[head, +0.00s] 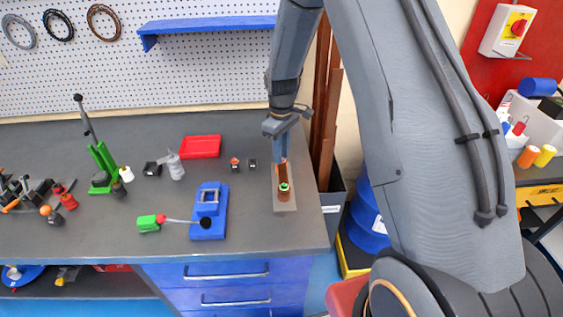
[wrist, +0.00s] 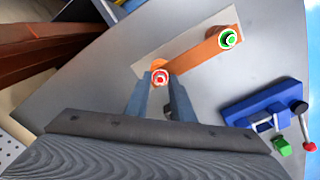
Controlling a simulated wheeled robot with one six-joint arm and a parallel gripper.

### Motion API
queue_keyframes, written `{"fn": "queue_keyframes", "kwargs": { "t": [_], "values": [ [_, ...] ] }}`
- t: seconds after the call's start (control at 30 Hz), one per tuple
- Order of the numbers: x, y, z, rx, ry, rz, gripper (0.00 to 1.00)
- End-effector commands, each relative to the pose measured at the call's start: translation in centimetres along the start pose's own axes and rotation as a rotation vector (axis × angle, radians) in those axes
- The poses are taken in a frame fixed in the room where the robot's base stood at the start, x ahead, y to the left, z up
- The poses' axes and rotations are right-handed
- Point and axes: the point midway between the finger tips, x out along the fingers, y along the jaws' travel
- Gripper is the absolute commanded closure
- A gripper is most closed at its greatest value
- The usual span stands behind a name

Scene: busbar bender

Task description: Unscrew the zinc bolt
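A copper-coloured bar (wrist: 200,53) lies on a pale grey plate (head: 285,207) near the right end of the bench. One bolt head with a green ring (wrist: 228,39) is at the bar's near end; it also shows in the head view (head: 284,186). A second bolt head with a red ring (wrist: 160,77) is at the other end. I cannot tell by colour which is zinc. My gripper (wrist: 160,82) points down at the red-ringed bolt, one finger on each side of it. The fingers are apart; whether they touch the bolt is unclear. In the head view my gripper (head: 281,155) hides that end.
A red tray (head: 201,147) is further back. Copper bars (head: 328,100) lean upright behind the bench's right end.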

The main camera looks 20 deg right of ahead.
Motion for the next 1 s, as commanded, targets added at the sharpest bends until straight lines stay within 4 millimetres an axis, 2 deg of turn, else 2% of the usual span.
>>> {"fn": "queue_keyframes", "kwargs": {
  "t": [0.27, 0.53, 0.7, 1.0],
  "values": [
    [0.00, 0.00, 0.00, 0.038, 0.000, 0.000, 0.78],
    [0.00, 0.00, 0.01, 0.358, 0.000, 0.000, 0.78],
    [0.00, 0.00, 0.01, 0.483, 0.000, 0.000, 0.78],
    [0.00, 0.00, 0.01, 0.499, 0.000, 0.000, 0.78]
  ]
}}
